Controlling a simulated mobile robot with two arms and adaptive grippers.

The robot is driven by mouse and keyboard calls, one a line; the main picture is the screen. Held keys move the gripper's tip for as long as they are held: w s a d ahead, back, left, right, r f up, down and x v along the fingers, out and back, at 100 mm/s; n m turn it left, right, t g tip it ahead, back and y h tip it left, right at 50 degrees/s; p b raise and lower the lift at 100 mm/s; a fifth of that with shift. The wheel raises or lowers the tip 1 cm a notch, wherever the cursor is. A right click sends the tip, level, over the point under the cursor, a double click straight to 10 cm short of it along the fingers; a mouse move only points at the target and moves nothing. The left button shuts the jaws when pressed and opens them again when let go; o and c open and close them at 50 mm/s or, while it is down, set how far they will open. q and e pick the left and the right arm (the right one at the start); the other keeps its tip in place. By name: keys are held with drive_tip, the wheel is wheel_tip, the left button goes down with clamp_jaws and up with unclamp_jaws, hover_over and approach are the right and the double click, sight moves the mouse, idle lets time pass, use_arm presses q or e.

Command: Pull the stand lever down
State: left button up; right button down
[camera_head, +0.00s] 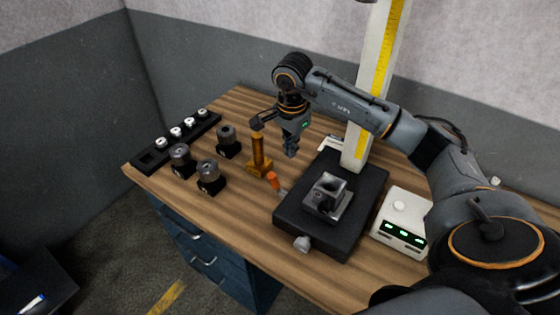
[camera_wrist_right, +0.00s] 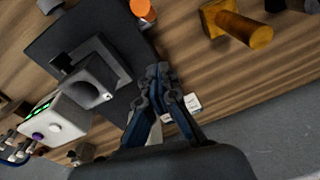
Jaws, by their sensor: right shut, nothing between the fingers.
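The stand has a black base (camera_head: 330,225) and a tall white column with a yellow scale (camera_head: 378,75). An orange-tipped lever (camera_head: 272,180) sticks up at the base's left side; its orange tip also shows at the top of the right wrist view (camera_wrist_right: 143,10). My right gripper (camera_head: 291,154) points down above the table, behind and to the right of the lever's tip and left of the column. Its fingers are shut and empty, apart from the lever; they also show in the right wrist view (camera_wrist_right: 161,74). My left gripper is not in view.
A grey block (camera_head: 328,196) sits on the base. A brass post (camera_head: 258,155) stands close left of the lever. Several dark holders with metal cylinders (camera_head: 208,172) and a black rack (camera_head: 155,157) are further left. A white box with green displays (camera_head: 400,222) is at the right.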

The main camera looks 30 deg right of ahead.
sight(279, 186)
drive_tip(key=a+f+p, duration=0.2)
drive_tip(key=f, duration=0.1)
drive_tip(key=a+f+p, duration=0.1)
drive_tip(key=shift+s+a+f, duration=0.15)
drive_tip(key=shift+s+a, duration=0.1)
drive_tip(key=shift+a, duration=0.15)
drive_tip(key=shift+d, duration=0.1)
